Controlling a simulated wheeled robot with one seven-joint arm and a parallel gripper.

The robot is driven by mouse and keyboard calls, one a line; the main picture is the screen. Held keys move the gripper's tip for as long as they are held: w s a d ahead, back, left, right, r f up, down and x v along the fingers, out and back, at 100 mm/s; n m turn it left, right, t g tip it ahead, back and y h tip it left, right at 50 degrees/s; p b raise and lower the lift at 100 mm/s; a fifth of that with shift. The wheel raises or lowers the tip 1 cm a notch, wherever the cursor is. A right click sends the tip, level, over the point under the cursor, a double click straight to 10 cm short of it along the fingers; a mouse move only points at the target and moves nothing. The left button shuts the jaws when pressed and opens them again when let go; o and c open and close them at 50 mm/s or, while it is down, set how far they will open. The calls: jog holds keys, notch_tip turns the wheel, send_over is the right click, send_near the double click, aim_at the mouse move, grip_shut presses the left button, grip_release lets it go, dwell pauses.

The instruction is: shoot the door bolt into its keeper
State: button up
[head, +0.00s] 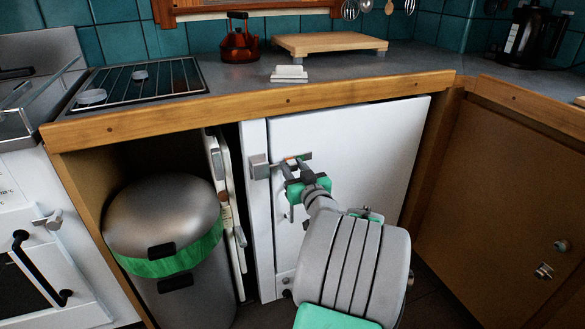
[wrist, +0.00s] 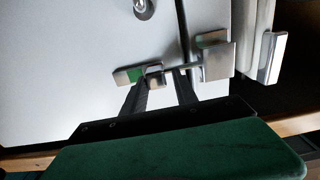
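The door bolt (head: 303,156) is a small grey metal fitting near the upper left edge of a white door (head: 350,150). It also shows in the wrist view (wrist: 128,76), with a thin bar running right toward the keeper (wrist: 217,62). In the head view the keeper (head: 259,167) is a metal block on the white post left of the door. Whether the bar's end is inside the keeper is unclear. My gripper (head: 291,164) is at the bolt; in the wrist view its two dark fingers (wrist: 165,78) stand apart at the bar. Whether they pinch a knob is hidden.
A steel bin (head: 165,235) with a green band stands left of the door, beside a narrow white panel (head: 222,200). A wooden-edged counter (head: 350,92) overhangs the door. A brown cabinet (head: 500,190) stands at right.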

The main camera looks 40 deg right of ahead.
jog(key=v, duration=0.8)
jog(key=shift+p, duration=0.4)
jog(key=shift+w+a+r, duration=0.1)
jog(key=shift+w, duration=0.1)
